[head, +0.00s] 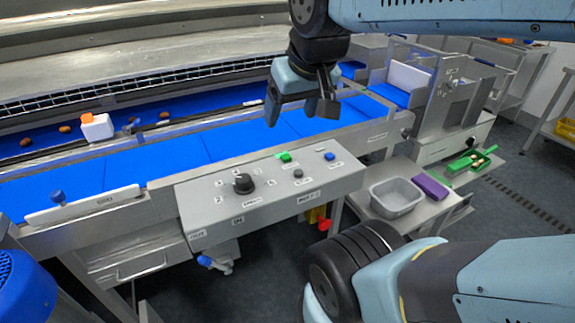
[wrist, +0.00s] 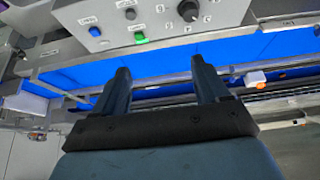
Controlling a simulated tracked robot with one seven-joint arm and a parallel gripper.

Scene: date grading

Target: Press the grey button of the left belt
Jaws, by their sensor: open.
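The control panel (head: 215,205) is a grey metal box at the near side of the blue belt. Its small grey button (head: 298,174) sits right of the black knob and nearer me than the green button (head: 284,157). The grey button also shows in the wrist view (wrist: 130,14), near the top edge. A blue button (head: 330,156) is at the panel's right. My gripper (head: 300,112) is open and empty. In the head view it appears above the blue belt, beyond the panel, apart from the grey button. Nothing hides the button.
The black knob (head: 243,183) stands up from the panel. A blue belt (head: 160,165) runs behind it, with a white block with an orange top (head: 96,126) beyond. At right are a grey tub (head: 397,196), a purple block (head: 430,186) and a green tray (head: 470,162).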

